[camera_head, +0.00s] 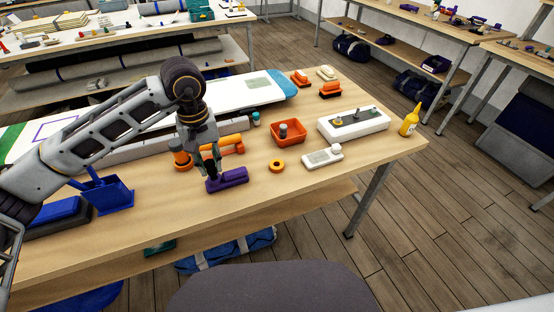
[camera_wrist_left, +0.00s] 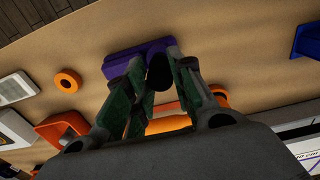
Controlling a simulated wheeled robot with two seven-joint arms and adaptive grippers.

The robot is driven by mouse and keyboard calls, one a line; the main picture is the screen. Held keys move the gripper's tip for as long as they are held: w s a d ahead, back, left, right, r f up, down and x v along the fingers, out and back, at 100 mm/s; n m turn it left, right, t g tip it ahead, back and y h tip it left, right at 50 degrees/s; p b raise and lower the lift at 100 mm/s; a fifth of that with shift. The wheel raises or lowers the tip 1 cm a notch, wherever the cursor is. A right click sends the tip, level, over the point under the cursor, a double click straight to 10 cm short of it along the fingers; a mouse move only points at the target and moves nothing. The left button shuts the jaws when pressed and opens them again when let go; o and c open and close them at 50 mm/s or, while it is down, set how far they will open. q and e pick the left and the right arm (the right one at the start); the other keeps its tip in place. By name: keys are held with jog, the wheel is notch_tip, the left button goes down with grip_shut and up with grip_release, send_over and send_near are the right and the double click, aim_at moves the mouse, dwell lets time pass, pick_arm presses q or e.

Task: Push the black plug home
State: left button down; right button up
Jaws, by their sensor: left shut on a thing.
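The black plug (camera_wrist_left: 158,74) is a short dark cylinder between my left fingertips in the left wrist view. My left gripper (camera_head: 211,168) is shut on it; it also shows in the left wrist view (camera_wrist_left: 157,82). The purple block (camera_head: 231,180) lies on the table just under the fingertips, and the gripper is at its left end. It also shows in the left wrist view (camera_wrist_left: 122,61), partly behind the fingers. How deep the plug sits in the block, or whether it touches it, is hidden. My right gripper is not in view.
An orange ring (camera_head: 276,166), an orange tray (camera_head: 288,133) and a white device (camera_head: 322,156) lie to the right. An orange tool (camera_head: 232,142) lies behind the gripper. A blue bin (camera_head: 108,194) stands left. The table's front strip is clear.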

pick_arm(q)
jog(key=shift+b, duration=0.5)
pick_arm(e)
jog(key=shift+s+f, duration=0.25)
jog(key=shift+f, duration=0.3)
